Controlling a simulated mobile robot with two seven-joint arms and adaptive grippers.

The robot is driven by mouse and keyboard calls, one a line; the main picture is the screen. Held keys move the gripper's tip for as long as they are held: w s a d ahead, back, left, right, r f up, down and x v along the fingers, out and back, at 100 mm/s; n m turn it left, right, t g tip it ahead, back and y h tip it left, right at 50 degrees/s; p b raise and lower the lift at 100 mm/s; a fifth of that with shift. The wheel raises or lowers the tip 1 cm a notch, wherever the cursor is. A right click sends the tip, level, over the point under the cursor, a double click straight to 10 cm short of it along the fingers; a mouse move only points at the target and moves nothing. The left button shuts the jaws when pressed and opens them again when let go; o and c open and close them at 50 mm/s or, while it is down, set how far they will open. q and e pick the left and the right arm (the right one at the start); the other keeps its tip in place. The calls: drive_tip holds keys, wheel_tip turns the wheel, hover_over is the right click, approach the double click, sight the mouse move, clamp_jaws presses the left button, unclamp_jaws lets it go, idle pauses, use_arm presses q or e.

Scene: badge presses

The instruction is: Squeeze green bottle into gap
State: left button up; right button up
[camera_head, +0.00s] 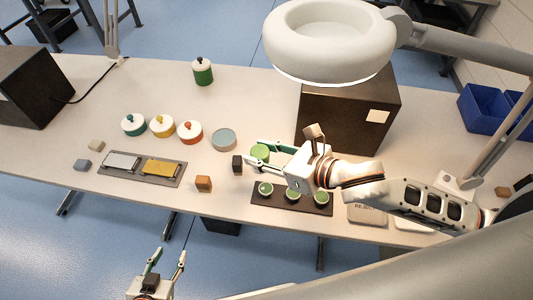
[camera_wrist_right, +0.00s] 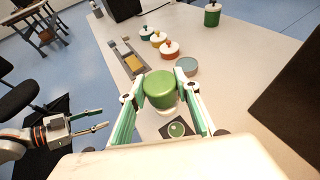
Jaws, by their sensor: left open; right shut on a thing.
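A green cylinder, which looks like the green bottle (camera_head: 260,152), is between the fingers of my right gripper (camera_head: 256,156). In the right wrist view the bottle (camera_wrist_right: 159,92) shows its smooth green top, with a finger on either side, so my right gripper (camera_wrist_right: 162,86) is shut on it. It is held just behind a dark tray (camera_head: 283,205) with several green round pieces; whether its bottom touches anything is hidden. My left gripper (camera_head: 167,258) is open and empty, off the table's front edge. It also shows in the right wrist view (camera_wrist_right: 106,124).
A black block (camera_head: 237,165) and an orange block (camera_head: 204,184) stand left of my right gripper. Lidded jars (camera_head: 162,126), a grey-blue dish (camera_head: 223,139) and a green lidded canister (camera_head: 202,74) stand farther off. A dark box (camera_head: 345,115) and lamp (camera_head: 330,45) stand behind.

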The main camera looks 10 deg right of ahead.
sight(266, 161)
drive_tip(key=shift+a+f+n+g+y, duration=0.1)
drive_tip(key=shift+f+n+g+y, duration=0.15)
drive_tip(key=shift+n+g+y, duration=0.25)
drive_tip(key=shift+s+f+n, duration=0.15)
drive_tip(key=shift+f+n, duration=0.1)
drive_tip(key=shift+n, duration=0.15)
drive_tip(key=shift+d+f+g+y, duration=0.4)
drive_tip(key=shift+d+y, duration=0.1)
drive_tip(key=shift+d, duration=0.2)
drive_tip(key=shift+f+b, duration=0.35)
drive_tip(key=shift+f, duration=0.25)
wheel_tip(266, 161, down, 3)
drive_tip(key=b, duration=0.2)
drive_tip(key=shift+f+b, duration=0.2)
drive_tip(key=shift+b, duration=0.2)
drive_tip(key=shift+f+b, duration=0.4)
drive_tip(key=shift+f, duration=0.05)
use_arm(q)
drive_tip(key=shift+w+d+f+t+h, duration=0.3)
drive_tip(key=shift+w+d+f, duration=0.2)
drive_tip(key=shift+d+f, duration=0.3)
drive_tip(key=shift+s+r, duration=0.1)
drive_tip(key=shift+r, duration=0.05)
use_arm(e)
drive_tip(key=shift+r, duration=0.2)
use_arm(q)
drive_tip(key=shift+r+p, duration=0.25)
drive_tip(key=shift+p, duration=0.2)
